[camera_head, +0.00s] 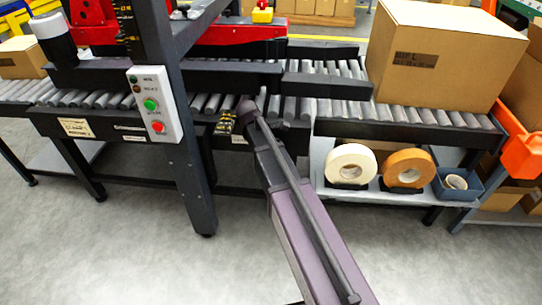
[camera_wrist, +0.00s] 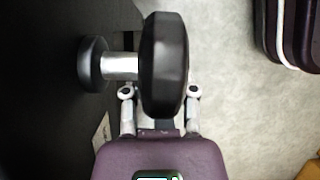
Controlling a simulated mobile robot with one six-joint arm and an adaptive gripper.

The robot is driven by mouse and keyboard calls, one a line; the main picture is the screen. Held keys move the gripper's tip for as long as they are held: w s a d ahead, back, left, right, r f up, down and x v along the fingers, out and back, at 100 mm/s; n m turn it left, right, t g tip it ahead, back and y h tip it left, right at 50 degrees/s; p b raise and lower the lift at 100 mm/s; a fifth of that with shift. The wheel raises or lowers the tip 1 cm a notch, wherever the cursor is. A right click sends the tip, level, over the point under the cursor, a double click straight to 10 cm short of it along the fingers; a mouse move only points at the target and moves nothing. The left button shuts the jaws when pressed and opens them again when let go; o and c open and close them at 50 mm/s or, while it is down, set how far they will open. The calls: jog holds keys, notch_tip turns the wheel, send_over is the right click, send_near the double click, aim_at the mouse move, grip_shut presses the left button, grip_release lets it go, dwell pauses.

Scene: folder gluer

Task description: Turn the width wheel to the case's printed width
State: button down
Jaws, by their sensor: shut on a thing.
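A cardboard case (camera_head: 440,55) sits on the roller conveyor at the right in the head view. Its printed label (camera_head: 415,60) shows a large L; the smaller line is too small to read. In the wrist view a thick black wheel (camera_wrist: 163,50), seen edge-on, sits on a shiny metal shaft (camera_wrist: 120,66) with a smaller black disc at its left. My gripper (camera_wrist: 160,93) is shut on the wheel's near rim, one finger each side. In the head view my arm reaches to the machine's front rail, and its end hides the grip.
A post with a green and red button box (camera_head: 153,105) stands left of my arm. Tape rolls (camera_head: 351,165) and a blue bin (camera_head: 455,185) lie on a low shelf at right. An orange bin (camera_head: 522,150) is at the right edge. The grey floor in front is clear.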

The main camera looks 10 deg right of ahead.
jog(key=shift+f+g+h+b, duration=0.35)
jog(key=shift+h+b, duration=0.45)
jog(key=shift+h, duration=0.2)
jog(key=shift+s+d+r+h+b, duration=0.1)
jog(key=shift+s+h+b, duration=0.05)
jog(key=shift+h+b, duration=0.3)
jog(key=shift+c, duration=2)
grip_release()
jog(key=shift+r+y+p, duration=0.2)
jog(key=shift+y+p, duration=0.05)
jog(key=shift+p, duration=0.3)
